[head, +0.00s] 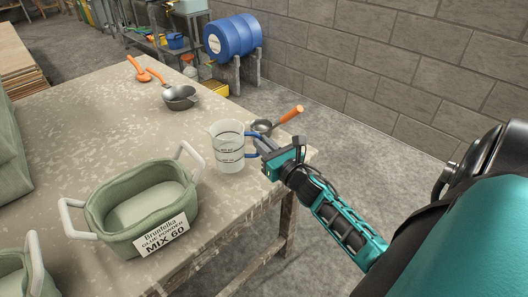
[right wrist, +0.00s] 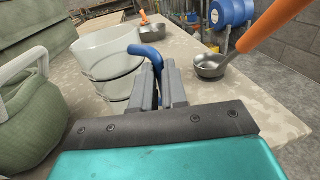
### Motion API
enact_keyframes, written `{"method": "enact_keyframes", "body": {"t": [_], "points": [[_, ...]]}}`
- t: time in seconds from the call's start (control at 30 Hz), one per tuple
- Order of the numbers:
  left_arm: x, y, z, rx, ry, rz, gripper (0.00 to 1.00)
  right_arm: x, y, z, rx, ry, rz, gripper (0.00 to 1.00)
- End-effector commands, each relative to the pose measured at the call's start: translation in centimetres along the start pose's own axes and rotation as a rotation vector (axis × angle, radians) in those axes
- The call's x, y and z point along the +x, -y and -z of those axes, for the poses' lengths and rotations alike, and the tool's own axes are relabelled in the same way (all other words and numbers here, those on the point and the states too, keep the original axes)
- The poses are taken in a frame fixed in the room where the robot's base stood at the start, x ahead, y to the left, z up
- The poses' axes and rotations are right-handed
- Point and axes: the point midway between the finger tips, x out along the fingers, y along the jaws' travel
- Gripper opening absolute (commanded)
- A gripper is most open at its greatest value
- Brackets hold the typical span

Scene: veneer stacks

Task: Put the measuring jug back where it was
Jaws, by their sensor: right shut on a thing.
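The measuring jug (head: 226,147) is clear with dark markings and a blue handle. It is upright at the right part of the table; I cannot tell whether its base touches the tabletop. My right gripper (head: 262,146) is shut on its blue handle, coming from the right. In the right wrist view the jug (right wrist: 103,62) is at the left and the handle (right wrist: 147,54) runs between the fingers (right wrist: 160,82). My left gripper is not in view.
A green tub (head: 110,205) labelled MIX 60 stands left of the jug on the table (head: 95,115). A ladle with an orange handle (head: 290,114) lies close behind the gripper near the right edge. Another dark pan (head: 180,97) is farther back. The table's middle is clear.

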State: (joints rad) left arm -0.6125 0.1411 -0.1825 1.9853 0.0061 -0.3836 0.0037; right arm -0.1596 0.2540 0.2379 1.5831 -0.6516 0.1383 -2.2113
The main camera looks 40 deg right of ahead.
Motion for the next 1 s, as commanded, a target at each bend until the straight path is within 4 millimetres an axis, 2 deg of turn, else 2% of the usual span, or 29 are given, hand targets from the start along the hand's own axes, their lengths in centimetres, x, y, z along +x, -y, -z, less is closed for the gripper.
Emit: {"method": "enact_keyframes", "body": {"t": [0.03,0.17,0.37,0.6,0.63,0.8,0.9,1.0], "points": [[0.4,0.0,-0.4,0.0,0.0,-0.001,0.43,0.1,0.1,1.3,0.005,-0.001,0.003,0.0],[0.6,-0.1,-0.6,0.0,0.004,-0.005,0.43,0.0,0.0,2.7,0.003,0.0,0.001,0.0],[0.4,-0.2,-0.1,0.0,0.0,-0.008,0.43,0.0,0.0,2.8,0.0,0.001,0.0,0.0],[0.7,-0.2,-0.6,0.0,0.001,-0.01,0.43,0.0,0.0,3.4,0.001,0.001,0.0,0.0],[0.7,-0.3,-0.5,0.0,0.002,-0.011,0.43,0.0,0.0,3.3,0.001,0.0,0.001,0.14],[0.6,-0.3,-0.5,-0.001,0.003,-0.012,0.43,0.0,0.0,3.2,0.001,0.0,0.001,0.31],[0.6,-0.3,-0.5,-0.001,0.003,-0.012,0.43,0.0,0.0,3.2,0.001,-0.001,0.001,0.38],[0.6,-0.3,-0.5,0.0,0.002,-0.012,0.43,0.0,0.0,3.2,0.001,-0.001,0.001,0.38]]}}
